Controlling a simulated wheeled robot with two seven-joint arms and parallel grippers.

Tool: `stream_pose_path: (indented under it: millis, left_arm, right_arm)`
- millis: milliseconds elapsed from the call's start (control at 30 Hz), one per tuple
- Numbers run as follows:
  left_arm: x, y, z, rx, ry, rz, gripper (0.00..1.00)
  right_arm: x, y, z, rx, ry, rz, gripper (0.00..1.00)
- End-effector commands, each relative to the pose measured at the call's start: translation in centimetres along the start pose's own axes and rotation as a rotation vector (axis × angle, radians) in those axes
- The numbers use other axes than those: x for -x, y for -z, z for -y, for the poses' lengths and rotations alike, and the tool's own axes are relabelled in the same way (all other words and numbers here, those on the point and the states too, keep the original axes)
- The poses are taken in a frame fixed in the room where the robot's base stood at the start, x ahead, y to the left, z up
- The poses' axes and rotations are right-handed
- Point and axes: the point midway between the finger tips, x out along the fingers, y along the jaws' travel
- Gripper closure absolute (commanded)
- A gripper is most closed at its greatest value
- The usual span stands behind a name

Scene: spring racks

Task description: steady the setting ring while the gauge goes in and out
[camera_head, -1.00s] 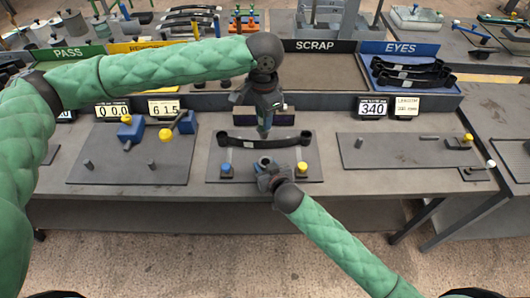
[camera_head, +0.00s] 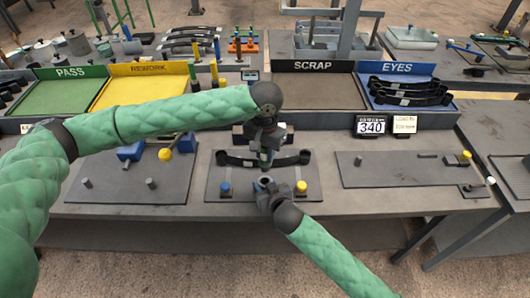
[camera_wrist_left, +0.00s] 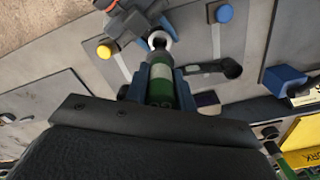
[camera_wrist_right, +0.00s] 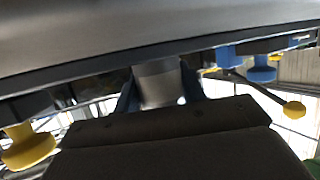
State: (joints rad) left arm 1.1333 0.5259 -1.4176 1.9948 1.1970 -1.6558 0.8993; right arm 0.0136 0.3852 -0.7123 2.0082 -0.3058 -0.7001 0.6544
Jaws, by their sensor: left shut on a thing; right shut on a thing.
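My left gripper (camera_head: 268,150) is shut on the gauge, a green plug with a white band (camera_wrist_left: 160,88), and holds it pointing down. My right gripper (camera_head: 267,190) is shut on the setting ring (camera_head: 264,181), a short grey cylinder with an open bore on top. The ring also shows between blue fingers in the right wrist view (camera_wrist_right: 157,82). In the left wrist view the gauge's tip lines up with the ring's bore (camera_wrist_left: 158,41). In the head view the tip is just above the ring; I cannot tell whether it has entered.
A dark leaf spring (camera_head: 235,158) lies behind the ring on a grey plate (camera_head: 228,188). A blue knob (camera_head: 224,187) and a yellow knob (camera_head: 301,187) flank the ring. Trays stand at the back, including the scrap tray (camera_head: 318,90). The right plate (camera_head: 395,172) is mostly clear.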

Motion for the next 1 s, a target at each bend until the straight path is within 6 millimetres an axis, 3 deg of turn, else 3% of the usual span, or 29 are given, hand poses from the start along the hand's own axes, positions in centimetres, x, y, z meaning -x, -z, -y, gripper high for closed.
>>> stream_pose_path:
  millis: [1000]
  left_arm:
    - [-5.3,0.0,0.0,0.001,0.000,0.000,1.00]
  right_arm:
    - [0.0,0.0,0.0,0.000,0.000,0.000,0.97]
